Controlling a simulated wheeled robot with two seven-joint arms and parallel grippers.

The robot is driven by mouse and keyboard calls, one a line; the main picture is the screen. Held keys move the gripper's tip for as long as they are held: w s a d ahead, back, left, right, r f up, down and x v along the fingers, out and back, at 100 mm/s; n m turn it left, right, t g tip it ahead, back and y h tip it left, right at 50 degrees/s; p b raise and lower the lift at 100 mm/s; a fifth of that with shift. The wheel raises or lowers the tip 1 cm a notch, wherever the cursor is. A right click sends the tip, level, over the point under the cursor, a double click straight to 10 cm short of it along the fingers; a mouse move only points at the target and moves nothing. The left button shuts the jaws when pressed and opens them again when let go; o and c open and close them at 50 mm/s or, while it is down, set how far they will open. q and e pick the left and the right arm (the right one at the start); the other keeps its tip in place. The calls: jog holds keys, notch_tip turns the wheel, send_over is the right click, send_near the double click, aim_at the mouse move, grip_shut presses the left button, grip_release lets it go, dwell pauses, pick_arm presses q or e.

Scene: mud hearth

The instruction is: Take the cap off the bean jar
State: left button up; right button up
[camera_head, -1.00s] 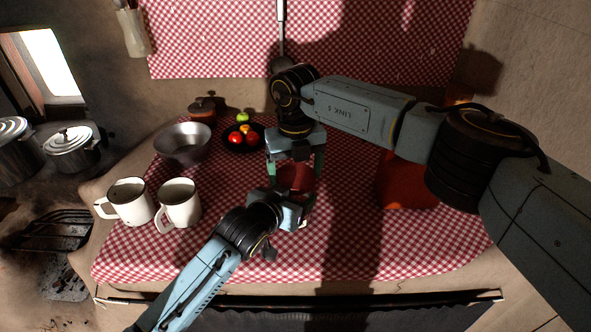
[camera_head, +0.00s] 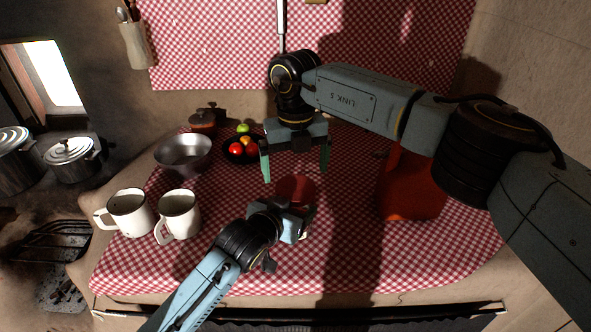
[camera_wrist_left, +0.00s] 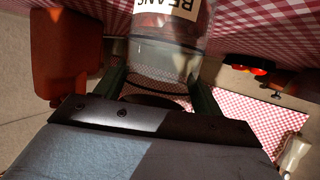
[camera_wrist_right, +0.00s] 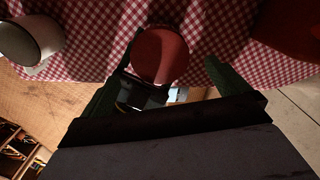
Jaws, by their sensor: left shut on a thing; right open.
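The bean jar (camera_wrist_left: 165,60) is clear glass with a white "BEANS" label, which reads upside down in the left wrist view. Its round red cap (camera_head: 297,188) is on top, and the cap also shows in the right wrist view (camera_wrist_right: 160,55). My left gripper (camera_head: 303,212) is shut on the jar's side and hides part of it in the head view. My right gripper (camera_head: 295,170) is open and empty, fingers pointing down, above and slightly behind the cap.
Two white mugs (camera_head: 178,215) and a metal bowl (camera_head: 184,155) stand at the left. A dark bowl of fruit and vegetables (camera_head: 240,150) is behind the grippers. A red-orange container (camera_head: 412,185) stands at the right. The front middle of the checked cloth (camera_head: 350,265) is free.

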aim_at(296, 187)
jog(key=m, duration=0.1)
jog(key=r+m, duration=0.1)
jog(key=m, duration=0.1)
jog(key=shift+a+r, duration=0.1)
jog(key=shift+r, duration=0.2)
jog(key=m, duration=0.1)
jog(key=r+m, duration=0.1)
jog(key=m, duration=0.2)
jog(key=shift+r, duration=0.3)
jog(key=shift+m, duration=0.4)
jog(key=shift+f, duration=3.95)
jog(key=shift+c, duration=0.3)
jog(key=c, duration=0.9)
jog(key=n, duration=0.5)
jog(key=shift+n, duration=0.3)
jog(key=n, duration=0.4)
jog(key=shift+n, duration=0.3)
